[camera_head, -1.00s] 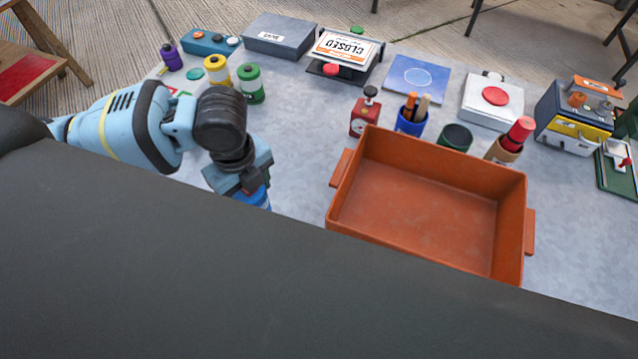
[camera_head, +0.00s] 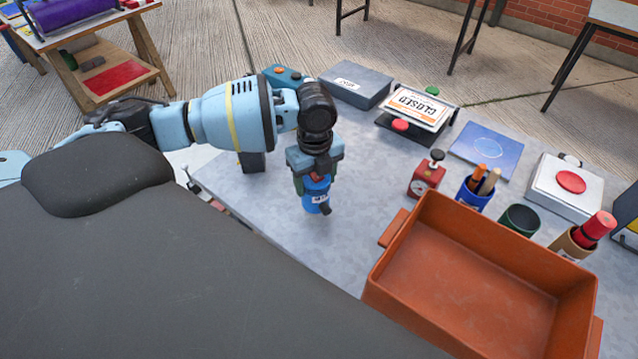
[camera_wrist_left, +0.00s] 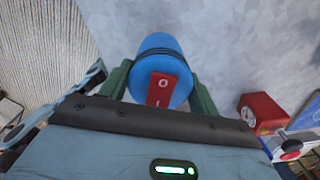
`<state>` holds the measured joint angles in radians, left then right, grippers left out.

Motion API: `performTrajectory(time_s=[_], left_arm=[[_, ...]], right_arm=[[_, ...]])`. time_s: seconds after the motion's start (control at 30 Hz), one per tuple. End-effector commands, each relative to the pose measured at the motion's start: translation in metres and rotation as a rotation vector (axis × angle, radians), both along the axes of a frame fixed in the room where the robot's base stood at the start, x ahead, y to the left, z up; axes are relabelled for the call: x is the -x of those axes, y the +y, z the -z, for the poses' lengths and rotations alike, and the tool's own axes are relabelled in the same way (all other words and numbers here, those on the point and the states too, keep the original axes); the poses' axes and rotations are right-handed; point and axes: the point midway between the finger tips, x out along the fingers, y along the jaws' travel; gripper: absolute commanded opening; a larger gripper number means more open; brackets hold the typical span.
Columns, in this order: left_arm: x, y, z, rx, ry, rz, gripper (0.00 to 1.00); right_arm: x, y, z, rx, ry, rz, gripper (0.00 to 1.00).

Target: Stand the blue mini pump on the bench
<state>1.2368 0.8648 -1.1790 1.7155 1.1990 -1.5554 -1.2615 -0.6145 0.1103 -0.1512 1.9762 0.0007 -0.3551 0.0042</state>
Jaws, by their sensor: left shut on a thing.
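The blue mini pump (camera_head: 315,195) is in my left gripper (camera_head: 316,176) in the head view, roughly upright, with a small dark part at its lower right. In the left wrist view the pump (camera_wrist_left: 156,50) is a blue cylinder with a red switch panel, between the two green fingers of my left gripper (camera_wrist_left: 160,88). The fingers are shut on it and hide part of its sides. The grey bench (camera_head: 345,240) lies beneath it. I cannot tell whether the pump's base touches the top. My right gripper is not in view.
An orange bin (camera_head: 395,290) stands to the right, with a red gauge block (camera_head: 424,180) and a blue pen cup (camera_head: 475,196) behind it. Bare bench lies around the pump.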

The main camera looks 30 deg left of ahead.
Motion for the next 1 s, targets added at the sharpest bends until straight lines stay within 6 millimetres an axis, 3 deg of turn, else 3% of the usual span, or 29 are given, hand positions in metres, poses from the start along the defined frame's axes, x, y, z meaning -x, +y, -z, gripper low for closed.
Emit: performTrajectory(time_s=[0.43, 0.7, 1.0], left_arm=[[-0.017, 0.006, 0.0, 0.001, -0.003, -0.001, 0.25], [-0.016, 0.005, 0.034, 0.001, -0.002, -0.001, 0.25], [-0.016, 0.005, 0.036, 0.001, -0.003, -0.001, 0.25]], right_arm=[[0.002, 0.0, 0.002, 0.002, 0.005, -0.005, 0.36], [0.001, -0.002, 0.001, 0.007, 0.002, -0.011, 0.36], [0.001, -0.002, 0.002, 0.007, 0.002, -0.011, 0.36]])
